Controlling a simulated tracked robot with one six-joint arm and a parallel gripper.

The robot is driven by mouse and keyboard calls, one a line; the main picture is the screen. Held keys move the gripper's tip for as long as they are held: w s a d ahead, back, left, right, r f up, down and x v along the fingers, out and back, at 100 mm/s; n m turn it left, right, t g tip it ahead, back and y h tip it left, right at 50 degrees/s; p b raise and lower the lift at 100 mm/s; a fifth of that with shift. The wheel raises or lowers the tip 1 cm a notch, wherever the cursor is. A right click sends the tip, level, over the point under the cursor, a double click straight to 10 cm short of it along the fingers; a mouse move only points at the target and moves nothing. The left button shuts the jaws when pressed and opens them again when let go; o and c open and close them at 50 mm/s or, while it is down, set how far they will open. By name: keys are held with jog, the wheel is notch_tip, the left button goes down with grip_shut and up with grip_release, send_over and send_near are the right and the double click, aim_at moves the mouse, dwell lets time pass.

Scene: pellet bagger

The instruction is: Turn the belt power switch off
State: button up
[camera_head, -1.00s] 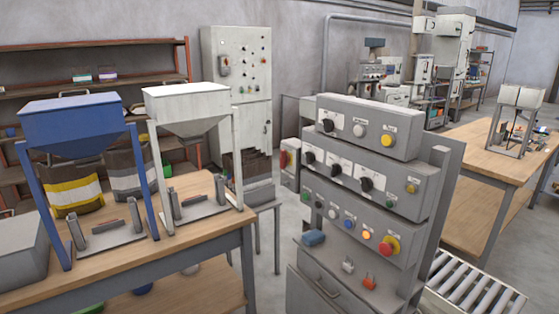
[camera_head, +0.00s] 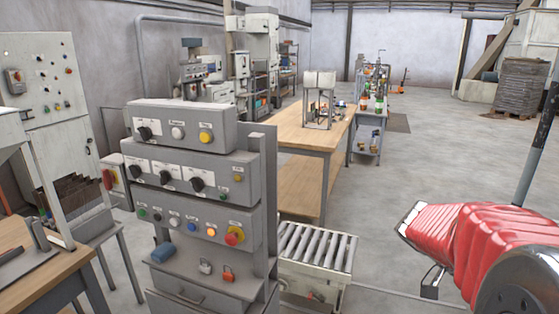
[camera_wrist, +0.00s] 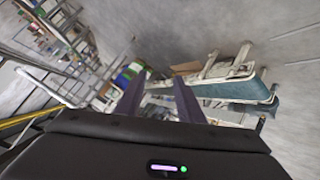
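The grey control panel (camera_head: 165,205) stands left of centre in the head view, with three stacked boxes of controls. Its top box has a black rotary switch (camera_head: 144,132), a white knob and a yellow button. The middle box has three black rotary switches, one of them at the right (camera_head: 197,184). The small labels are unreadable, so I cannot tell which is the belt power switch. My gripper (camera_wrist: 158,88) shows in the wrist view with its two fingers apart and nothing between them. The panel is not recognisable in that view.
A roller conveyor (camera_head: 315,247) stands right of the panel. A wooden workbench (camera_head: 303,130) is behind it. Another wooden table (camera_head: 25,265) is at the lower left. A grey cabinet (camera_head: 45,90) stands at the back left. Open floor lies at the right.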

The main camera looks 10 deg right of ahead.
jog(key=s+d+r+m+g+h, duration=0.1)
jog(key=d+m+g+h, duration=0.1)
jog(key=d, duration=0.6)
jog(key=s+d+r+m+g+h, duration=0.1)
jog(key=d+m+g, duration=0.3)
jog(key=d, duration=0.5)
jog(key=s+m+h, duration=0.1)
jog(key=m, duration=0.1)
jog(key=shift+d+m, duration=0.3)
jog(key=shift+m, duration=0.1)
jog(key=shift+w+a, duration=0.1)
